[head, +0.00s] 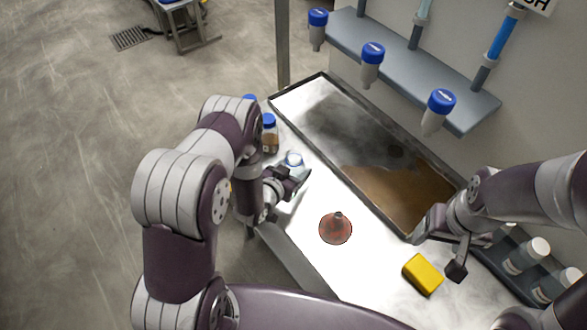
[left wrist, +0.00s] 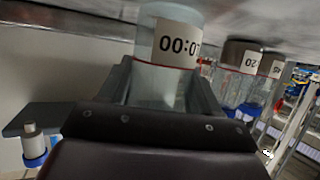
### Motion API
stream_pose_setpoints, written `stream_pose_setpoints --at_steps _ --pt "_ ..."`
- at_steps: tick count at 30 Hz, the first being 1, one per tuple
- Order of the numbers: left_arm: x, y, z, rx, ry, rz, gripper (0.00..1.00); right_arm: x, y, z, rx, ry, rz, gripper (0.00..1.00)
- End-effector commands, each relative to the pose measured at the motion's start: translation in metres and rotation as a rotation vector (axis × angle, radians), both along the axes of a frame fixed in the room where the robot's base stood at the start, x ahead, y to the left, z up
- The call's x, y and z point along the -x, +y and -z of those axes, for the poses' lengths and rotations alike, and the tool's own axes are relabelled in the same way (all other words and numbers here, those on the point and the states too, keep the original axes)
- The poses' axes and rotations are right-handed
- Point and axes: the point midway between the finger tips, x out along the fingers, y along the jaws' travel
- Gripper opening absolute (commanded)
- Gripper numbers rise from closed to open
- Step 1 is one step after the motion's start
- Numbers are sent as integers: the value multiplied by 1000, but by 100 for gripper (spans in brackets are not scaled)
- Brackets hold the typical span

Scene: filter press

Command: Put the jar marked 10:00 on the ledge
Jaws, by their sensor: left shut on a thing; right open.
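In the left wrist view the jar (left wrist: 165,60) stands between the fingers. Its white label appears upside down and reads as ending in 0:00; the first digit is unclear at the label's edge. A grey ledge (head: 400,62) runs along the wall behind the tray, with blue-capped vessels on its front. My right gripper (head: 440,254) is open and empty beside the tray's right end.
A brown-filled jar (head: 269,138) stands left of the tray (head: 345,178), which holds brown liquid. White-capped bottles (head: 525,256) stand in a rack at right. The bench around the funnel is clear.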

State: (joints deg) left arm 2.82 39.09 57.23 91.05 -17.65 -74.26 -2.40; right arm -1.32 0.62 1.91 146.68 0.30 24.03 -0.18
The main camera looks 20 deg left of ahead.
Motion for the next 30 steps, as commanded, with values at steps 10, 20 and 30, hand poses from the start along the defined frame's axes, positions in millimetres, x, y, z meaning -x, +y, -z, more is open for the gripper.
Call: stream_pose_setpoints --at_steps 10,20,30 --pt "0 0 2 0 0 0 88 0 0 2 0 0 0 72" --pt "25 8 -11 0 2 -4 88 0 0 2 0 0 0 72" --pt "94 28 -41 0 2 -4 88 0 0 7 0 0 0 72"
